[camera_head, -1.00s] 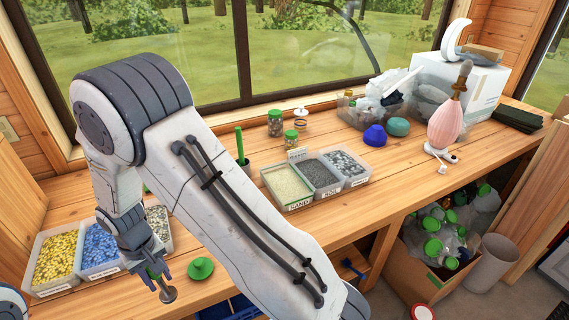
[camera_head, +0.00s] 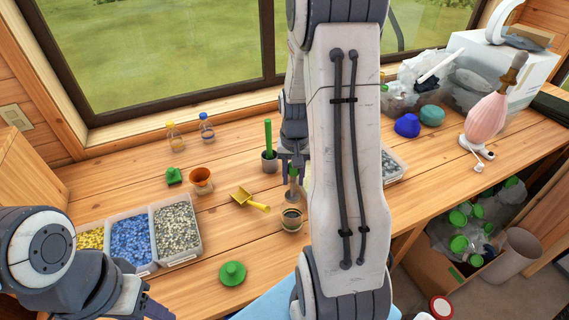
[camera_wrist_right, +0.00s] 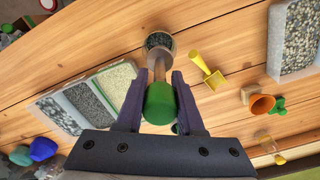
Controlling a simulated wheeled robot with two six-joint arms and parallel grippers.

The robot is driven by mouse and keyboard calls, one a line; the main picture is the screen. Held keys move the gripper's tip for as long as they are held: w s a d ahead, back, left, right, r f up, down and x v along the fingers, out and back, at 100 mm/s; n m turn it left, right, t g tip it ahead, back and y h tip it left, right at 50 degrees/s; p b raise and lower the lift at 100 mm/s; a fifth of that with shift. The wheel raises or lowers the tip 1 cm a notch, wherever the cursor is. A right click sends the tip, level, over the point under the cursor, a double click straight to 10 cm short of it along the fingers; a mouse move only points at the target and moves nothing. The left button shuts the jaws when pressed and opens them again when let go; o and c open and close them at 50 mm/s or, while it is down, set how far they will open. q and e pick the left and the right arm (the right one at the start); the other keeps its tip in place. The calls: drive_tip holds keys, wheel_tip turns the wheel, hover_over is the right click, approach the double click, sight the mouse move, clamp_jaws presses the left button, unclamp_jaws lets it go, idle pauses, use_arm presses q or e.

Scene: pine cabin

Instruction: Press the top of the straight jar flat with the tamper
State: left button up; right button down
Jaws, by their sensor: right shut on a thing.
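The straight jar (camera_head: 291,221) stands upright on the bench, with dark fill in it. It also shows in the right wrist view (camera_wrist_right: 160,40), partly covered by the tamper. My right gripper (camera_head: 293,172) is shut on the tamper's green handle (camera_wrist_right: 160,104) and holds it roughly upright over the jar. The tamper's foot (camera_head: 292,197) appears just above the jar's mouth; I cannot tell if it touches the fill. My left gripper (camera_head: 150,308) is low at the left, cut by the frame edge, and its jaws are unclear.
A yellow scoop (camera_head: 250,200) lies left of the jar. A grey cup (camera_head: 269,162) with a green stick stands behind it. A green lid-like disc (camera_head: 232,273), an orange funnel (camera_head: 201,177) and bins of gravel (camera_head: 198,238) are further left. My right arm hides bench to the right.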

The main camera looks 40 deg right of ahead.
sight(293, 195)
drive_tip(key=shift+d+f+b, duration=0.15)
drive_tip(key=shift+f+b, duration=0.15)
drive_tip(key=shift+b, duration=0.05)
wheel_tip(293, 195, down, 4)
drive_tip(key=b, duration=0.3)
drive_tip(key=shift+w+r, duration=0.15)
drive_tip(key=shift+r, duration=0.1)
drive_tip(key=shift+f+b, duration=0.75)
drive_tip(key=shift+f, duration=0.25)
drive_tip(key=shift+f, duration=0.15)
drive_tip(key=shift+f+b, duration=0.7)
drive_tip(key=shift+f, duration=0.15)
drive_tip(key=shift+f, duration=0.1)
drive_tip(key=shift+f+b, duration=0.7)
drive_tip(key=shift+f, duration=0.2)
drive_tip(key=shift+f, duration=0.2)
drive_tip(key=shift+f, duration=0.1)
